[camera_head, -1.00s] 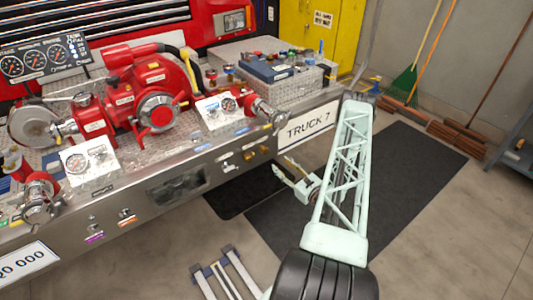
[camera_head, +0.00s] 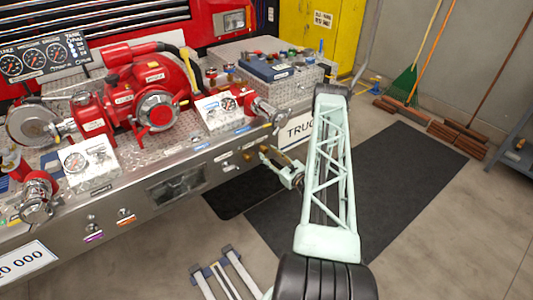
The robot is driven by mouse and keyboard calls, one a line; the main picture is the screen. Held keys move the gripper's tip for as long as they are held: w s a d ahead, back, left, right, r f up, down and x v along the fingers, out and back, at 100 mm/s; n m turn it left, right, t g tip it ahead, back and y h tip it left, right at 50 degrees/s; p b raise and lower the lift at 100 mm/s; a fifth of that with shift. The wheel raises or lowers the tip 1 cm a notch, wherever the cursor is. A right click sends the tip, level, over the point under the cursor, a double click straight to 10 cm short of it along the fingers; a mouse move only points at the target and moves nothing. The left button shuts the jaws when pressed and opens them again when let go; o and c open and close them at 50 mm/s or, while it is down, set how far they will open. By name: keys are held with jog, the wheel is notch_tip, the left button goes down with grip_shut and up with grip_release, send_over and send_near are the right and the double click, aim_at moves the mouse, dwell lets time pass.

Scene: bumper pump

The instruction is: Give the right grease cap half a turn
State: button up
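Two small brass-coloured caps, which look like the grease caps, sit low on the front of the steel bumper (camera_head: 205,170): the left cap (camera_head: 248,156) and the right cap (camera_head: 263,149). My gripper (camera_head: 272,157) is in front of the bumper, just right of and below the right cap. Its two fingers are spread, with nothing seen between them. The fingertips are near the right cap; whether they touch it I cannot tell at this size. My arm hides part of the bumper's right end.
Above the caps stand a red pump (camera_head: 150,95), a gauge box (camera_head: 222,108) and a capped outlet (camera_head: 262,108). A black mat (camera_head: 400,175) lies on open floor at right.

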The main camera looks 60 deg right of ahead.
jog(key=shift+x, duration=1.05)
jog(key=shift+c, duration=0.3)
jog(key=c, duration=0.8)
